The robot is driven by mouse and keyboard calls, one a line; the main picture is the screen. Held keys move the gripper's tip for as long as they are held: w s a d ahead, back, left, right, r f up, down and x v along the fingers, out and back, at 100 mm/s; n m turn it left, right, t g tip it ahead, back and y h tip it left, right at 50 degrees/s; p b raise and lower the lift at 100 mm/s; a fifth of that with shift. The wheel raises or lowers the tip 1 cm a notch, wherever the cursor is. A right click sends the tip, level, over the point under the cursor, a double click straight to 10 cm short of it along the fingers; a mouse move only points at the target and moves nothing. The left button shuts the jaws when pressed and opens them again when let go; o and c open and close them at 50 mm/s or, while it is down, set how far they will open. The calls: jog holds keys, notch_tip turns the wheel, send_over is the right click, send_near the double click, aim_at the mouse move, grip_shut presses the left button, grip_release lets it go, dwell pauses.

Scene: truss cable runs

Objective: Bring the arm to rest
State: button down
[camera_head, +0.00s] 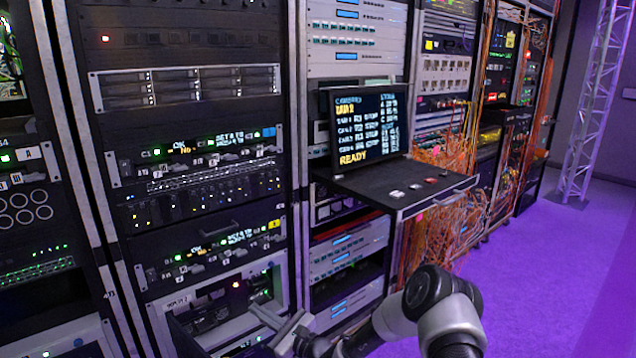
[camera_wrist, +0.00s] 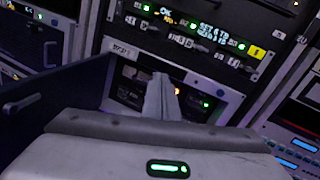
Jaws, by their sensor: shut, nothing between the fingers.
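My gripper (camera_head: 262,318) is low in front of the left-centre rack in the head view, with my arm reaching in from the bottom right. In the wrist view my gripper (camera_wrist: 161,90) shows as two pale fingers pressed together with nothing between them. The fingers point at the open-fronted bottom unit (camera_head: 205,305) of that rack. In the wrist view this unit (camera_wrist: 222,102) lies behind the fingertips, with green lights and dark recesses. I cannot tell whether the fingertips touch it.
A dark panel (camera_wrist: 52,105) with a handle stands swung out left of my fingers. Above is a switch unit (camera_head: 215,250) with a yellow tag. A shelf (camera_head: 400,185) with a screen (camera_head: 366,120) juts out at right, near hanging orange cables (camera_head: 440,235). Purple floor (camera_head: 545,270) is clear at right.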

jog(key=s+a+r+n+g+y, duration=0.2)
jog(key=s+r+n+g, duration=0.7)
jog(key=r, duration=0.4)
jog(key=s+d+r+n+g+h, duration=0.2)
jog(key=s+d+r+n+h, duration=0.2)
jog(key=s+r+n, duration=0.4)
jog(key=s+d+r+n+t+h, duration=0.2)
jog(key=s+d+r+h, duration=0.15)
jog(key=s+d, duration=0.45)
jog(key=s+d+r+n+t+h, duration=0.2)
jog(key=s+d+h, duration=0.35)
jog(key=d, duration=0.55)
jog(key=s+d+r+n+t+h, duration=0.2)
jog(key=s+d+r+h, duration=0.15)
jog(key=s+d, duration=0.45)
notch_tip(320, 180, up, 22)
jog(key=p, duration=2.3)
jog(key=shift+w+d+r, duration=0.25)
jog(key=shift+w+d, duration=0.15)
jog(key=shift+w, duration=0.05)
jog(key=shift+a, duration=0.1)
